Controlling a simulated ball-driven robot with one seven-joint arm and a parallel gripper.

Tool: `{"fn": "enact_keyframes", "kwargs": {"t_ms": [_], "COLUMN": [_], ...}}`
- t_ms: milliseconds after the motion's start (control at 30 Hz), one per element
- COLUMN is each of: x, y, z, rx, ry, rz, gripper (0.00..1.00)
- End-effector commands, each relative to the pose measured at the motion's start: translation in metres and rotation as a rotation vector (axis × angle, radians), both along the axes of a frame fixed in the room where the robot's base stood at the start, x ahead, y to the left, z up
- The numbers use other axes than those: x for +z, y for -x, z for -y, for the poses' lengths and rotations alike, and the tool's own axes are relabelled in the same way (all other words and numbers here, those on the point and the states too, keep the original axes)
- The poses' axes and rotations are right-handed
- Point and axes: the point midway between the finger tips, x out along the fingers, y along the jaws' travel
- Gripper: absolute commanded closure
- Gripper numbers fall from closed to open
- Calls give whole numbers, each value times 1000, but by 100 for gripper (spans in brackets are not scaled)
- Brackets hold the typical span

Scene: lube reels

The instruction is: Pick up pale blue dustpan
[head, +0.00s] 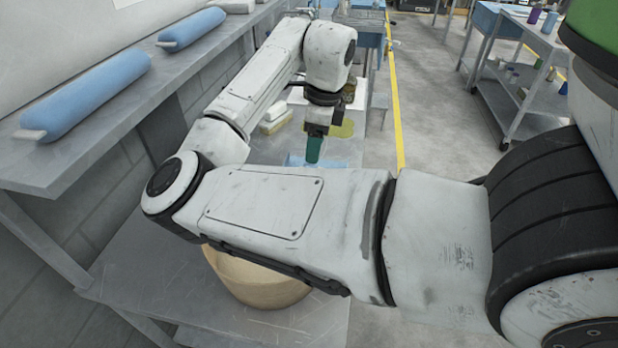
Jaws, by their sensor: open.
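A pale blue flat shape (297,160), which looks like the dustpan, lies on the lower surface beyond my forearm. Most of it is hidden behind my arm and gripper, so its outline and handle cannot be made out. My gripper (314,152), with a green finger part, points down over or right beside this shape. It is open, and I see nothing held in it. Whether the fingertips touch the pale blue shape cannot be told.
A tan bowl (255,280) sits on the metal surface below my forearm. Blue rolls (88,94) lie on the shelf at left. Pale blocks (276,118) and a yellow-green item (342,131) are near my gripper. A metal cart (520,85) stands at right, past open floor.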

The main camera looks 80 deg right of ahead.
Motion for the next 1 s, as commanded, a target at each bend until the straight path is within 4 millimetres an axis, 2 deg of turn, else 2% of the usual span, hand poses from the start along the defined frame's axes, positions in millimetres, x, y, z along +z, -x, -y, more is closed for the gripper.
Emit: {"fn": "enact_keyframes", "kwargs": {"t_ms": [100, 267, 600, 900, 1000], "x": [-12, -21, -63, -68, -68], "y": [-2, -4, -11, -11, -11], "z": [-1, -2, -9, -9, -9], "rx": [3, 3, 3, 2, 2], "ry": [0, 1, 1, 2, 2], "rz": [0, 0, 0, 1, 1], "gripper": [38, 38, 38, 38, 47]}}
